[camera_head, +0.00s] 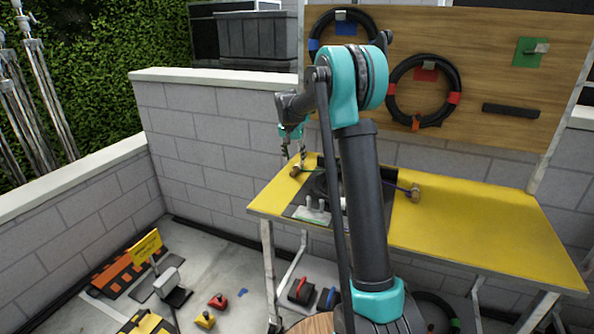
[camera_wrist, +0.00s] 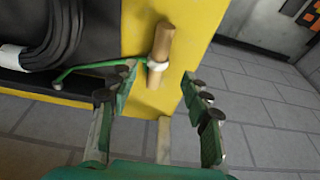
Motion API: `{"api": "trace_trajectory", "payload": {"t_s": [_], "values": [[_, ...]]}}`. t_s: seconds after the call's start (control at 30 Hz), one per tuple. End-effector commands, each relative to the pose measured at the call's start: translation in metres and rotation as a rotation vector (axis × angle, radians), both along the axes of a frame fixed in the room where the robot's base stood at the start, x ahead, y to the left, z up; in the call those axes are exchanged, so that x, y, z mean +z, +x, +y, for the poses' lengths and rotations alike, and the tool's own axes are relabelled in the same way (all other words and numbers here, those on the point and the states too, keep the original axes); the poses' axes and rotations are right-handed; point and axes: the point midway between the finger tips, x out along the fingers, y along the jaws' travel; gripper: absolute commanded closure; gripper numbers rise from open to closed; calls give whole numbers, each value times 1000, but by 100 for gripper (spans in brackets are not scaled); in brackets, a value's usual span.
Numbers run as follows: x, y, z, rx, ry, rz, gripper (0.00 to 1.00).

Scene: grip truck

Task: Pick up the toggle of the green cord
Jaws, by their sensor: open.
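The green cord's toggle is a brown wooden peg (camera_wrist: 162,40) with a white collar, at the yellow table's edge in the wrist view. It also shows as a small brown toggle (camera_head: 295,171) at the table's left end in the head view. The green cord (camera_wrist: 88,65) runs left from it towards a black coiled hose (camera_wrist: 50,35). My gripper (camera_wrist: 158,88) is open and empty, its fingers pointing at the toggle, which appears beyond the fingertips, between their lines. In the head view my gripper (camera_head: 294,152) hangs just above the toggle; exact clearance is unclear.
The yellow table (camera_head: 480,225) has much clear surface on the right. A second toggle (camera_head: 415,193) on a purple cord lies right of my arm. A brick wall (camera_head: 210,130) stands behind. Coloured blocks and an orange barrier (camera_head: 112,275) are on the floor.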

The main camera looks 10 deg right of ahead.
Motion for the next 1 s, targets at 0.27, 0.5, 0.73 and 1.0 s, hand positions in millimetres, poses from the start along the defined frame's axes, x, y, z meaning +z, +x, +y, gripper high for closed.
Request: {"api": "trace_trajectory", "payload": {"t_s": [0.27, 0.5, 0.73, 1.0], "values": [[-23, 7, -7, -1, 0, 0, 52], [-49, 13, -11, 0, 0, 0, 52], [-50, 13, -11, 0, 0, 0, 55], [-50, 13, -11, 0, 0, 0, 89]]}}
